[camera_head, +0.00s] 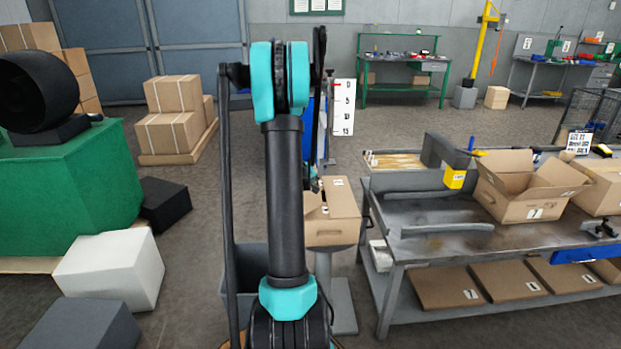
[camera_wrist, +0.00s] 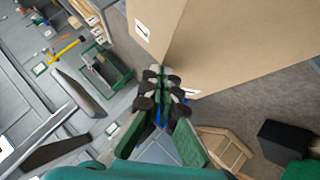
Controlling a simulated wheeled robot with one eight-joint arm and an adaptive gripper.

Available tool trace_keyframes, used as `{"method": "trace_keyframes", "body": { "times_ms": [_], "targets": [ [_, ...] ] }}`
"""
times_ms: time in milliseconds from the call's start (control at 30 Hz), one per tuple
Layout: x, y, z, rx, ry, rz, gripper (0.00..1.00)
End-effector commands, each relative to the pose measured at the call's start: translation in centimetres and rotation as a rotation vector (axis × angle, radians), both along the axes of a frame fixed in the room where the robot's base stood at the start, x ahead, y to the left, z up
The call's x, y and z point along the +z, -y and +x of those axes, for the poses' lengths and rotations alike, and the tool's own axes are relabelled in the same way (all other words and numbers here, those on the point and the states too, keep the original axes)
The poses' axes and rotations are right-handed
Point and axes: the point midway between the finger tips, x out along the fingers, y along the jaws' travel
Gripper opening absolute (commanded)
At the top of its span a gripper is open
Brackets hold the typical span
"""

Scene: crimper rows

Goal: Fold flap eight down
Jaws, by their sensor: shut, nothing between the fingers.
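A cardboard box (camera_head: 332,233) stands on a grey pedestal just right of my arm in the head view. A flap with a small label (camera_head: 342,196) shows at its top right, and a dark gap shows at its top left. Which flap is number eight I cannot tell. My gripper (camera_wrist: 162,78) is shut and empty in the wrist view, close beside a large cardboard face (camera_wrist: 245,45) with white labels. Whether it touches the cardboard is unclear. In the head view, my gripper (camera_head: 316,186) is small and partly hidden by my arm, at the box's top left.
A metal workbench (camera_head: 440,245) stands to the right, with an open carton (camera_head: 524,190) on top and flat cartons on its lower shelf. A grey bin (camera_head: 240,290) is beside the pedestal. A white block (camera_head: 110,270) and a green machine stand left.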

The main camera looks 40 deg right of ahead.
Motion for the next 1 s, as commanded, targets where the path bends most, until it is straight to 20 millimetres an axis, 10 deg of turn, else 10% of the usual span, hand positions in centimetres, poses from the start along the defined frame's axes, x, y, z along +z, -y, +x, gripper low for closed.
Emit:
{"method": "trace_keyframes", "body": {
  "times_ms": [1000],
  "targets": [
    [-5.0,3.2,-1.9,0.001,0.138,0.228,0.0]
  ]
}}
